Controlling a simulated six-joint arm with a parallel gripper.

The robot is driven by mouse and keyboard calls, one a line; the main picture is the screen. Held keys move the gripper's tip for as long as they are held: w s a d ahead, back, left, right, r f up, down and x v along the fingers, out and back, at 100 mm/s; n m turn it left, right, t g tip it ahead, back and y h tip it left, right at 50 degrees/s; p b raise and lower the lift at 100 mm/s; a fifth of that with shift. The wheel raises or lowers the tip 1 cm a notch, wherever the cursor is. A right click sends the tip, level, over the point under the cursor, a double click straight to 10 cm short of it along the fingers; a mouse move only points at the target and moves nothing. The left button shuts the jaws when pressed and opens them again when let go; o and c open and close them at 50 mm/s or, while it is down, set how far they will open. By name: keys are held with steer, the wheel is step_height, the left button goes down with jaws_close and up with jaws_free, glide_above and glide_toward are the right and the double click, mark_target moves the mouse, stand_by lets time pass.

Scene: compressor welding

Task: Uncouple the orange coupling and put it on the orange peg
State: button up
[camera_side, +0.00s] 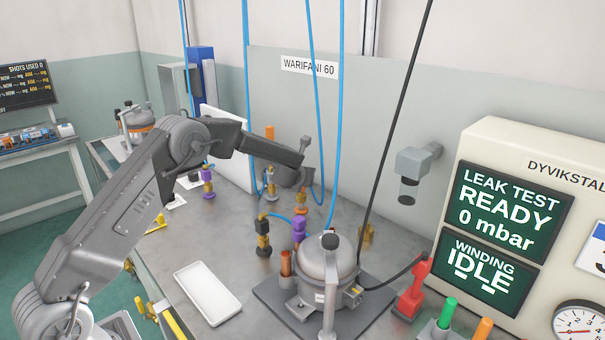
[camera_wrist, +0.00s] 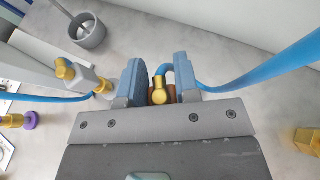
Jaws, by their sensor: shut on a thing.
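My gripper (camera_side: 299,188) is over the back middle of the bench in the side view. In the wrist view its two blue-grey jaws (camera_wrist: 160,72) stand either side of a brass fitting (camera_wrist: 159,95) with an orange-brown body behind it, and a blue hose bends off it. I take this as the orange coupling, which shows as an orange band (camera_side: 301,208) under my gripper. Its lower end is mostly hidden.
A purple coupling (camera_side: 299,230) and a black-and-brass one (camera_side: 263,235) stand in front of my gripper, near the grey compressor (camera_side: 327,262). Blue hoses (camera_side: 337,120) hang close by. A white tray (camera_side: 208,291) lies at the front. A grey cup (camera_wrist: 87,31) shows in the wrist view.

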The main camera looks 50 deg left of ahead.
steer(key=shift+f, duration=0.6)
steer(key=o, duration=1.1)
steer(key=v, duration=1.3)
steer(key=shift+s+d+r, duration=0.1)
steer(key=shift+s+d, duration=0.05)
steer(key=shift+s, duration=0.2)
steer(key=s+d+r+n+g, duration=0.2)
steer(key=s+r+n, duration=0.2)
steer(key=s+n, duration=0.4)
steer(key=s+d+r+n+g, duration=0.1)
steer(key=s+r+n+g, duration=0.1)
steer(key=s+r+n, duration=0.5)
steer(key=s+d+n+h, duration=0.2)
steer(key=s+d+n, duration=0.2)
steer(key=s+n, duration=0.1)
steer(key=s+d+f+n+g+h, duration=0.1)
steer(key=s+d+n, duration=0.3)
steer(key=s, duration=0.4)
steer(key=s+d+n+h, duration=0.3)
steer(key=s+d+n, duration=0.1)
steer(key=s+n, duration=0.2)
steer(key=shift+s+d+f, duration=0.15)
steer(key=shift+d+f, duration=0.1)
steer(key=shift+f, duration=0.05)
